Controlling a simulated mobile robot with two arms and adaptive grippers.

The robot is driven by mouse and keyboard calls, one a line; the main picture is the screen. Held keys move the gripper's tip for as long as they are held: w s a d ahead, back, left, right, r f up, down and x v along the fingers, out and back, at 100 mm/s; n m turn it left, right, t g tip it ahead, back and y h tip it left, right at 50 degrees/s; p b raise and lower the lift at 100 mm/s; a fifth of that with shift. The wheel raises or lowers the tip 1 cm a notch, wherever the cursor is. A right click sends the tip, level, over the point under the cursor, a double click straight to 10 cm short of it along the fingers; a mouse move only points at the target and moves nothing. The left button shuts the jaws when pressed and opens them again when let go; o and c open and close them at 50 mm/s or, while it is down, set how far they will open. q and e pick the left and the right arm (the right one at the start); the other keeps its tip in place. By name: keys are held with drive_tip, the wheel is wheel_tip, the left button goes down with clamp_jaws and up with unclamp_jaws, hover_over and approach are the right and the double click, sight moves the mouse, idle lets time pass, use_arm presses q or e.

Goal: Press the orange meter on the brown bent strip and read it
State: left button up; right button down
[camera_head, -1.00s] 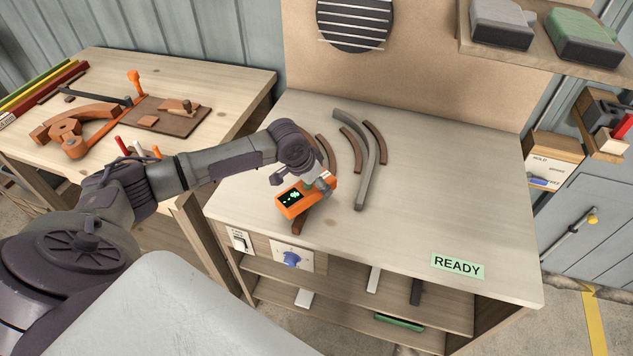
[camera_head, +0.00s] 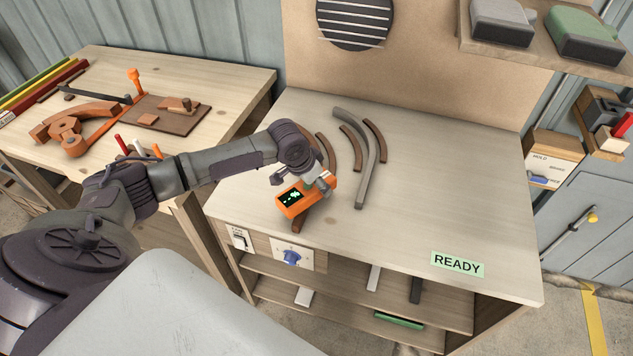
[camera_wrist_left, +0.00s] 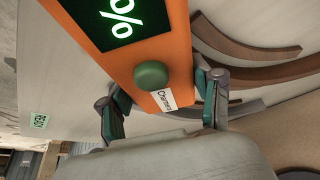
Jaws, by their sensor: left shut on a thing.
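The orange meter (camera_head: 304,206) is over the front end of a brown bent strip (camera_head: 300,222) on the pale bench. Its dark screen (camera_head: 291,198) shows green marks too small to read. My left gripper (camera_wrist_left: 168,100) is shut on the meter, one finger on each side. Whether the meter's underside touches the strip is hidden. My right gripper is not in view.
A grey curved bar (camera_head: 364,172) and short brown curved strips (camera_head: 375,141) lie right of the meter. A green READY card (camera_head: 457,265) is at the front right. The bench's right side is clear. A second table (camera_head: 222,85) with orange and brown parts stands left.

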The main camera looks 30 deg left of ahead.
use_arm(q)
drive_tip(key=shift+s+p, duration=0.1)
drive_tip(key=shift+p, duration=0.25)
idle(1.4)
wheel_tip(320, 180, up, 7)
drive_tip(key=p, duration=0.8)
drive_tip(key=shift+r, duration=0.1)
